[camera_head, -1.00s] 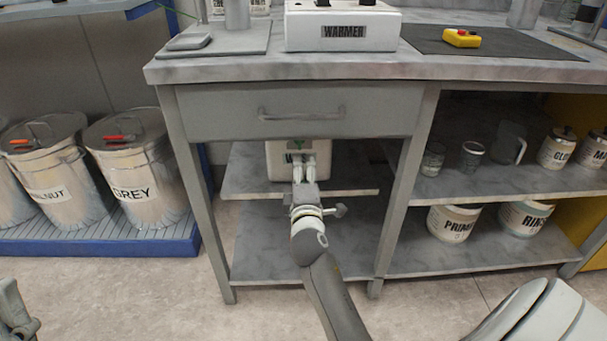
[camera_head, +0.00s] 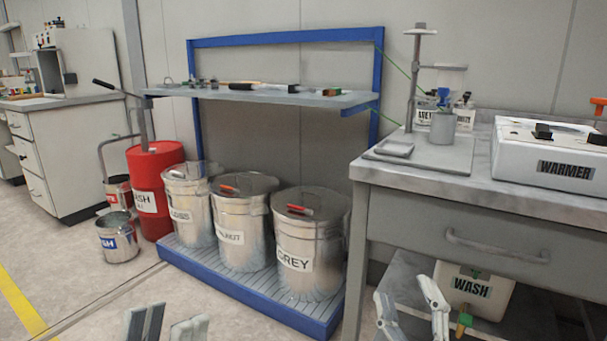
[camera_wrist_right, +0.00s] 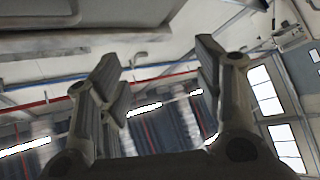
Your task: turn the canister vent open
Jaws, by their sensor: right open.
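The white canister (camera_head: 494,294) labelled WASH stands under the right table, below its drawer. A small green part (camera_head: 477,272) shows on its top; whether it is turned open cannot be told. A yellow-green tap (camera_head: 463,323) shows low at its left.
The grey table (camera_head: 470,190) with its drawer handle (camera_head: 497,249) overhangs the canister. A warmer (camera_head: 553,165) sits on top. Metal bins (camera_head: 309,240) stand on a blue-edged platform (camera_head: 240,290) at the left, beside a red drum (camera_head: 155,188). Open floor lies at the front left.

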